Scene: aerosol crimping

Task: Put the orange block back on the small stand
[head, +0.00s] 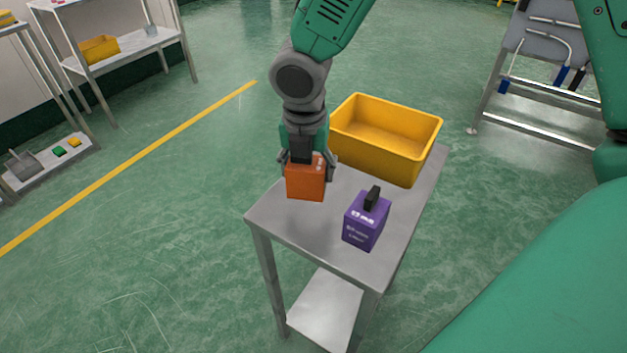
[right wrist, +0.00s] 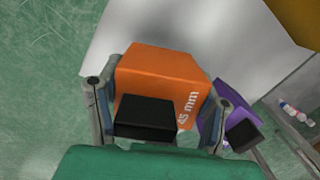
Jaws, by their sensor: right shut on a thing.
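The orange block (head: 306,182) is in my right gripper (head: 308,165), over the left part of the small grey metal stand (head: 290,225). In the right wrist view the orange block (right wrist: 158,72) shows a black handle and "45 mm" lettering, with the fingers of the right gripper (right wrist: 155,105) closed on both its sides. I cannot tell whether its underside touches the stand top. My left gripper is not in view.
A purple block (head: 366,220) with a black handle stands on the stand, right of the orange block. A yellow bin (head: 415,158) takes up the back of the stand top. Shelves (head: 150,40) stand at the far left, and a metal rack (head: 540,125) at the back right.

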